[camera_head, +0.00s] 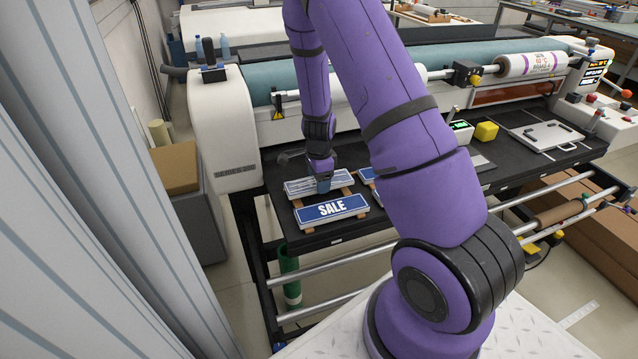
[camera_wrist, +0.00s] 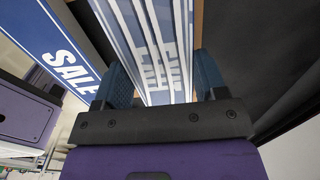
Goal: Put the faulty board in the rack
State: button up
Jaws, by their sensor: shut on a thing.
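My gripper (camera_head: 322,183) is over the left part of the black table, its blue fingers pointing down. In the wrist view its fingers (camera_wrist: 165,78) are on either side of a board (camera_wrist: 165,30) with white streaks across broken lettering, and are shut on it. That streaked board also shows in the head view (camera_head: 300,186), close above or on wooden strips; I cannot tell if it touches them. A clean blue SALE board (camera_head: 332,209) lies in front of it, and also shows at left in the wrist view (camera_wrist: 65,45). I cannot pick out a rack for certain.
Another blue board (camera_head: 366,174) is partly hidden behind my arm. The printer's white housing (camera_head: 222,130) stands at left.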

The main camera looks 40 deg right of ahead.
jog(key=shift+f, duration=0.75)
jog(key=shift+f, duration=0.15)
jog(key=o, duration=1)
jog(key=shift+c, duration=0.2)
